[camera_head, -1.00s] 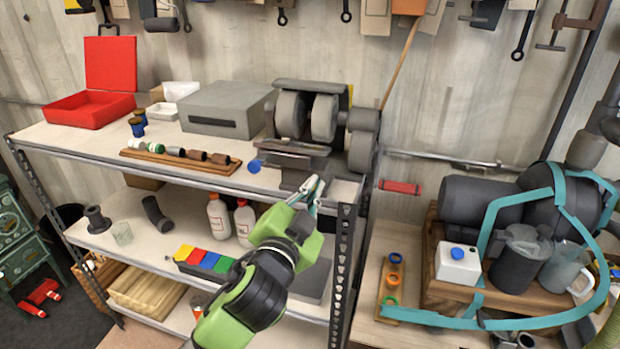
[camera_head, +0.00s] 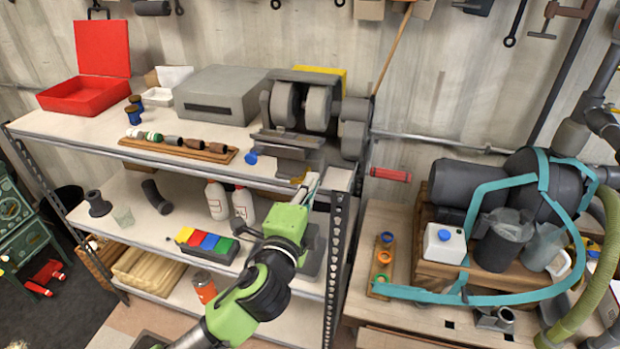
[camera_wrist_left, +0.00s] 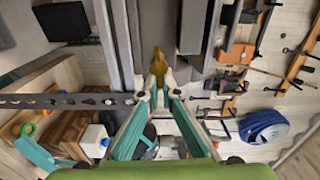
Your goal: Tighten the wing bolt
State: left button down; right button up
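A small brass-yellow wing bolt (camera_wrist_left: 158,64) shows in the left wrist view just beyond my left fingertips. In the head view the wing bolt (camera_head: 298,180) is a small yellowish spot below the grey bench grinder, at the right end of the shelf top. My left gripper (camera_head: 308,188) is at the bolt, reaching up from below. In the left wrist view its fingertips (camera_wrist_left: 160,87) lie close together, one on each side of the bolt's near end. Whether they press on it cannot be told. My right gripper is not in view.
The grey grinder (camera_head: 312,108) stands above my left gripper. A shelf post (camera_head: 334,255) is close to its right. A coloured-block tray (camera_head: 208,246) and two white bottles (camera_head: 243,204) are on the shelf to the left. A blue-capped canister (camera_head: 445,244) stands on the right bench.

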pick_arm(q)
jog(key=shift+f+m, duration=0.1)
jog(key=shift+m, duration=0.3)
jog(key=c, duration=2.3)
grip_release()
jog(key=v, duration=1.2)
